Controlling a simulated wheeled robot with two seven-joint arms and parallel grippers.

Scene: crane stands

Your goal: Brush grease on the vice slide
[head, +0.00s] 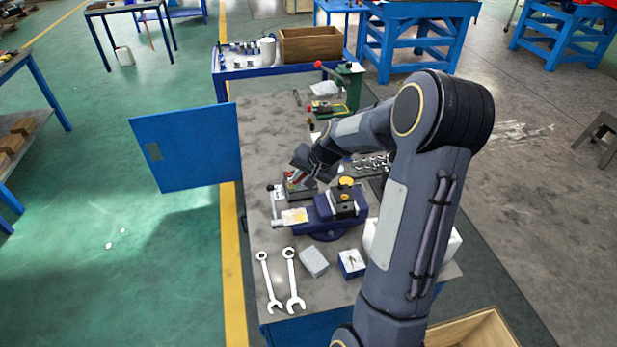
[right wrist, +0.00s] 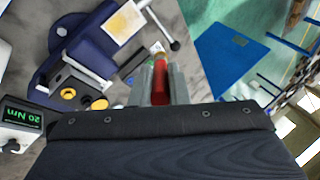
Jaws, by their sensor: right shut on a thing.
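The vice (head: 326,207) is blue-purple and stands on the grey bench top. It also shows at the upper left of the right wrist view (right wrist: 85,38). A pale plate with a yellowish patch (head: 294,216) lies on its left part, near the handle bar; the same plate shows in the wrist view (right wrist: 123,22). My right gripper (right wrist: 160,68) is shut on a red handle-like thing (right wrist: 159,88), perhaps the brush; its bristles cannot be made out. In the head view this gripper (head: 301,172) is behind the vice, above a small dark box (head: 300,193). My left gripper is not in view.
Two wrenches (head: 280,280) and two small boxes (head: 314,262) lie on the near bench top (head: 262,235). A blue door panel (head: 187,147) juts out left. A green machine (head: 347,88) stands at the far end. A readout (right wrist: 20,116) shows in the wrist view.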

